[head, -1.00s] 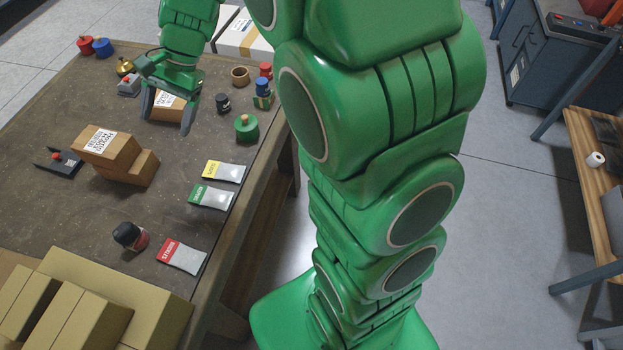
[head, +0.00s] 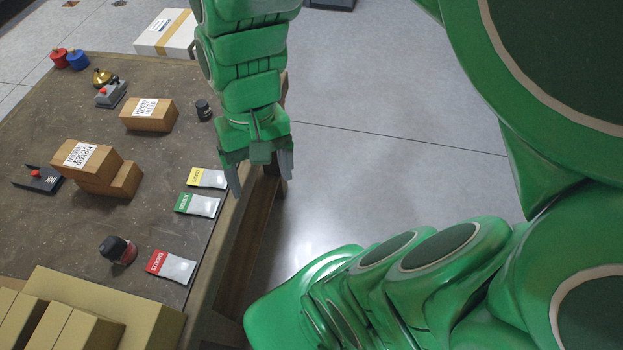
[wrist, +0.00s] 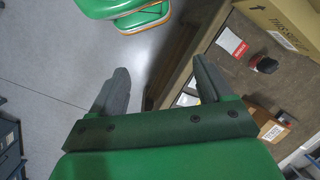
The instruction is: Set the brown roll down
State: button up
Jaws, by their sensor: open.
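My gripper (head: 262,182) is open with nothing between its fingers. It is at the right edge of the table (head: 60,125), over the edge and the floor beside it. In the wrist view, its two spread fingers (wrist: 158,80) have floor and the table's side between them. I cannot make out a brown roll in either current view. The part of the table top behind my arm is hidden in the head view.
A labelled brown box (head: 150,117) sits alone, with stacked brown boxes (head: 95,165) nearer. Yellow (head: 208,178), green (head: 198,204) and red (head: 171,266) packets lie along the right edge. A dark-capped jar (head: 117,250) stands beside large cartons (head: 90,300).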

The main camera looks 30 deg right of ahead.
jog(key=s+d+n+h, duration=0.1)
jog(key=s+d, duration=0.2)
jog(key=s, duration=0.2)
jog(key=shift+d, duration=0.35)
dwell(0.9)
